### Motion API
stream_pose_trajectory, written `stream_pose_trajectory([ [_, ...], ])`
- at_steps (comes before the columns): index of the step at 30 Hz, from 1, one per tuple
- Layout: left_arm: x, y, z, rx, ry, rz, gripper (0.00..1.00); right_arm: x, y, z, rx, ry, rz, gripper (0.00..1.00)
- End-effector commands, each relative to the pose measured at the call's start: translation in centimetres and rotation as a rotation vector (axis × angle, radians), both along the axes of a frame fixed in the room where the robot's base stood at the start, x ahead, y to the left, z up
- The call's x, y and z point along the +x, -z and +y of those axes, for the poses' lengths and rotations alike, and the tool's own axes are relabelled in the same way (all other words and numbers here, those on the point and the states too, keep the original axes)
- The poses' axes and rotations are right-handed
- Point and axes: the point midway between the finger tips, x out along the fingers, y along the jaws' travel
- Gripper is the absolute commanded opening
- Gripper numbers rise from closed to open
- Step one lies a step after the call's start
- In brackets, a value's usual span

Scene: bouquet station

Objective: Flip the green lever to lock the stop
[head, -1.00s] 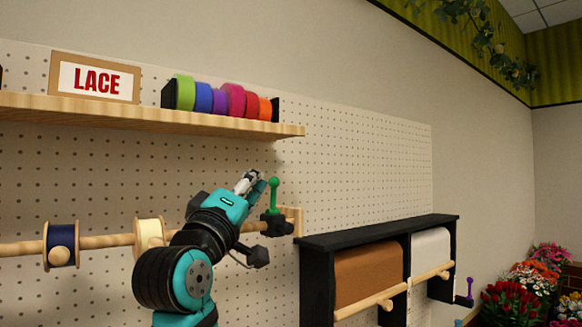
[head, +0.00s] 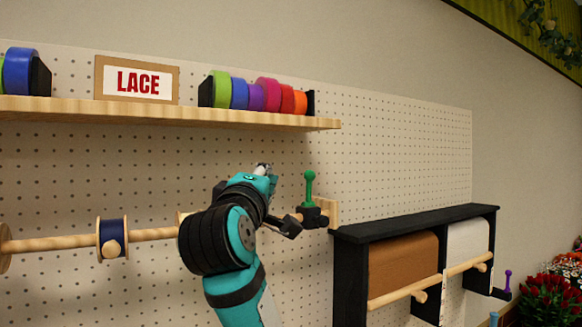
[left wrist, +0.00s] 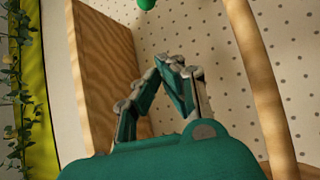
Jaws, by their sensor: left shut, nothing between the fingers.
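The green lever (head: 310,188) stands upright on a black stop block (head: 312,217) at the right end of the wooden dowel (head: 150,235). My left gripper (head: 263,169) is up and to the left of the lever in the head view, apart from it. Its fingers are partly hidden behind my wrist there. In the left wrist view the fingers (left wrist: 172,65) meet at the tips and hold nothing. The green knob (left wrist: 147,4) shows just above the fingertips at the top edge. My right gripper is out of view.
A wooden shelf (head: 180,112) with ribbon rolls (head: 255,94) and a LACE sign (head: 137,82) runs above my gripper. A blue spool (head: 112,238) is on the dowel. A black paper-roll rack (head: 350,280) stands just right of the lever.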

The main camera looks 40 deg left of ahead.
Motion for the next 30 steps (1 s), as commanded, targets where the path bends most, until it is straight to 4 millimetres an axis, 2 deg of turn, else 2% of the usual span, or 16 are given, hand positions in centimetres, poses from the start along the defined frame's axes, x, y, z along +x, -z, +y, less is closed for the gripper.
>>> stream_pose_trajectory([
  [1,0.9,-0.7,0.6,0.0,-0.002,0.006,0.0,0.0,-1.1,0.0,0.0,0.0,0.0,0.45],
  [11,6.8,-2.5,3.8,0.0,-0.003,0.005,0.0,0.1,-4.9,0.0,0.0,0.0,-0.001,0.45],
  [13,7.0,-2.0,2.1,0.003,0.003,0.004,0.0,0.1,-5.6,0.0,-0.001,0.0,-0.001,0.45],
  [18,7.3,-1.3,0.4,0.001,0.001,0.002,0.0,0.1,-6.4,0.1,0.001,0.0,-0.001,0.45],
  [30,7.3,-0.9,-0.2,0.0,-0.001,-0.001,0.0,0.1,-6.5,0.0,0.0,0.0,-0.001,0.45],
])
